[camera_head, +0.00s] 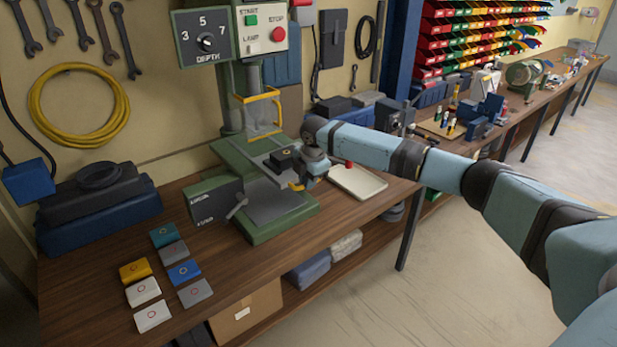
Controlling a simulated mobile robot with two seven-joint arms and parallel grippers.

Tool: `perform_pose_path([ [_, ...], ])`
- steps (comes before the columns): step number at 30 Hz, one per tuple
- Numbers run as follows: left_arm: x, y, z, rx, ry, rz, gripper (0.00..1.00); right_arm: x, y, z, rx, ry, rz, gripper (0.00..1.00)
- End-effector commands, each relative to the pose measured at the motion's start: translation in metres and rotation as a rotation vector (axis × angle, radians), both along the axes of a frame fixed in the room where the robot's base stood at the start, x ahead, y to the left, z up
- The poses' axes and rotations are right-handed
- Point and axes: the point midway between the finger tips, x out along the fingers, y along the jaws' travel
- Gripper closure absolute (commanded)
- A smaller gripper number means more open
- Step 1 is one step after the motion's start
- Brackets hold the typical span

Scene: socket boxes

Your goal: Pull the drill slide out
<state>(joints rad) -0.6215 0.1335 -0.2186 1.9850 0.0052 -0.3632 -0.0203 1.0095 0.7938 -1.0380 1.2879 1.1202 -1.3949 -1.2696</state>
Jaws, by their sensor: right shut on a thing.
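The green drill press (252,218) stands on the wooden bench. Its slide (262,169) is a flat grey plate above the green base, with a small dark block (285,157) on it. A yellow-framed clear guard (262,112) hangs around the spindle area above. My right gripper (298,182) is at the right front end of the slide, shut at the small yellow handle there. The wrist hides part of this end, so the exact grip is hard to see. My left gripper is not in view.
A control box with depth dial (206,41) and start and stop buttons is above. Several coloured blocks (184,272) lie on the bench at front left. A lever box (214,201) stands at the press's left.

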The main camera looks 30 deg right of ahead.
Motion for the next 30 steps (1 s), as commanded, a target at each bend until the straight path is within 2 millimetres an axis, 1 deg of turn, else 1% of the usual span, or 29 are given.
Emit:
perform_pose_path([
  [12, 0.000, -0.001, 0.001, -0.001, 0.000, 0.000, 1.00, 0.001, 0.000, 0.002, 0.001, -0.004, -0.001, 1.00],
  [13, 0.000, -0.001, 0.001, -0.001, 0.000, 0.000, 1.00, 0.001, 0.000, 0.002, 0.001, -0.004, -0.001, 0.84],
  [16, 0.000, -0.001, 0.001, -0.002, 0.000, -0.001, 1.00, 0.001, 0.000, 0.002, 0.001, -0.004, -0.001, 0.61],
  [26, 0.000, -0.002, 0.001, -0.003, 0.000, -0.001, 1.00, 0.000, 0.000, 0.003, 0.000, -0.003, -0.001, 0.61],
  [29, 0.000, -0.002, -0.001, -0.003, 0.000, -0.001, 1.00, -0.001, 0.000, 0.011, 0.001, -0.004, 0.000, 0.61],
  [30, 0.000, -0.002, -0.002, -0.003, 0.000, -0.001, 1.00, -0.002, 0.000, 0.017, 0.000, -0.005, 0.000, 0.61],
])
